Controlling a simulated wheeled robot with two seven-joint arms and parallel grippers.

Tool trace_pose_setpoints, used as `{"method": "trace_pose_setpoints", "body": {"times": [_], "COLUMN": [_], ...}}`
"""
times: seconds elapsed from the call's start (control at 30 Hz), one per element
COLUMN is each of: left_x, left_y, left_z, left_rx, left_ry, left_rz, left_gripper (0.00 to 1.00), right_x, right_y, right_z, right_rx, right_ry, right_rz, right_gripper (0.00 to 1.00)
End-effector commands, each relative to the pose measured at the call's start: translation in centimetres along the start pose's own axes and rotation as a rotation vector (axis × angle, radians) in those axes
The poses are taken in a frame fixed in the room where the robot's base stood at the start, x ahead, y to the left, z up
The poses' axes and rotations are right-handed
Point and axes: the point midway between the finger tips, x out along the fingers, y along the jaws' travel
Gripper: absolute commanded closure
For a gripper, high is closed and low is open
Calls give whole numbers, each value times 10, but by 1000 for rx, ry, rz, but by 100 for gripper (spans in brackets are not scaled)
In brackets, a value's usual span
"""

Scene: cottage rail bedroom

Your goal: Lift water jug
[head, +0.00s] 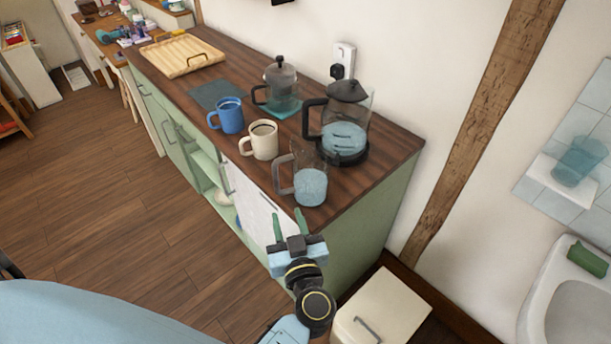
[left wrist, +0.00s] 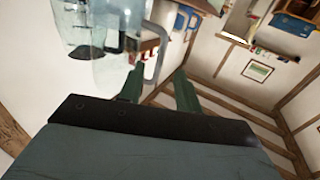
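The clear water jug (head: 312,187), part filled with pale blue water, stands upright near the counter's front edge. Its grey handle (head: 283,176) points left in the head view. My left gripper (head: 289,218) is open and empty just in front of the counter edge, below the jug and handle in the picture. In the left wrist view the jug (left wrist: 115,68) is at upper left, and its handle (left wrist: 160,50) shows above the gap between the open green fingers (left wrist: 160,82). No contact is visible. My right gripper is not in view.
The glass kettle (head: 345,140) stands close behind the jug. A cream mug (head: 263,142), a blue mug (head: 230,117) and a French press (head: 281,88) stand to the left and behind. A wooden tray (head: 178,56) lies farther along the counter. A cream bin (head: 385,308) stands by the counter's end.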

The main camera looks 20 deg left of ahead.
Motion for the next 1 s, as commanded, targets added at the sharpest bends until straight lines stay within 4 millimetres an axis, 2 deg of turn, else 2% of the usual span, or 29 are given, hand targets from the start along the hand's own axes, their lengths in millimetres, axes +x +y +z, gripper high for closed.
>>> {"method": "trace_pose_setpoints", "body": {"times": [0.03, 0.2, 0.47, 0.7, 0.83, 1.0], "left_x": [12, 42, 62, 97, 106, 107], "left_y": [1, 1, 0, -4, -4, -4], "left_z": [-1, 0, 1, 3, 3, 4], "left_rx": [1, 2, 1, 2, 1, 1], "left_ry": [5, 3, 3, 4, 2, 1], "left_rz": [1, 3, 4, 5, 5, 5], "left_gripper": [66, 66, 66, 66, 66, 66], "right_x": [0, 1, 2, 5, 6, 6], "right_y": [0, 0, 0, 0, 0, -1], "right_z": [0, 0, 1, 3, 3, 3], "right_rx": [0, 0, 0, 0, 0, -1], "right_ry": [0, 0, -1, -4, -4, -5], "right_rz": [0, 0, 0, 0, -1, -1], "right_gripper": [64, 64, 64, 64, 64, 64]}}
